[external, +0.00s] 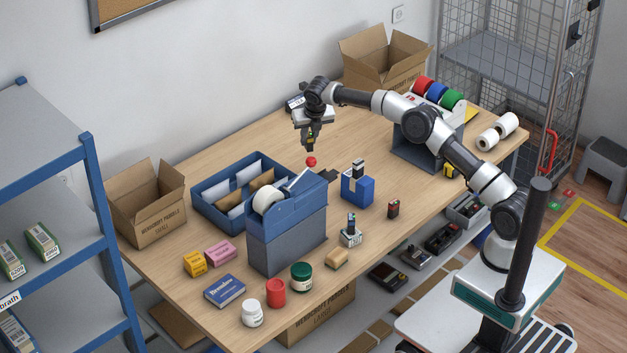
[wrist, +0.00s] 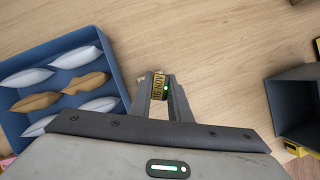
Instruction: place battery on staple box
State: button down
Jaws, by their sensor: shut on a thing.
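My gripper (external: 310,148) is raised above the table's back middle, past the blue-and-grey dispenser. In the wrist view, it is shut on a small block with a gold face and dark lettering, which looks like the battery (wrist: 158,84). The fingers hide part of it. Small cartons lie at the left front: a yellow box (external: 195,263), a pink box (external: 220,252) and a larger blue box (external: 225,290). Their print is too small to tell which is the staple box. My gripper is far from all of them.
The tall dispenser (external: 289,245) stands between my gripper and the cartons. A blue tray (external: 210,215) of envelopes is behind it; it also shows in the wrist view (wrist: 112,65). A red jar (external: 276,293), white bottle (external: 252,314) and green jar (external: 301,277) crowd the front.

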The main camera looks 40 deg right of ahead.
jog(key=shift+w+a+n, duration=0.3)
jog(key=shift+w+a, duration=0.05)
jog(key=shift+a, duration=0.05)
notch_tip(320, 180, down, 10)
jog(key=shift+w+a+r, duration=0.1)
jog(key=shift+r, duration=0.05)
jog(key=shift+f+b, duration=0.25)
jog(key=shift+b, duration=0.05)
jog(key=c, duration=1.6)
grip_release()
jog(key=shift+c, duration=0.2)
jog(key=shift+r, duration=0.1)
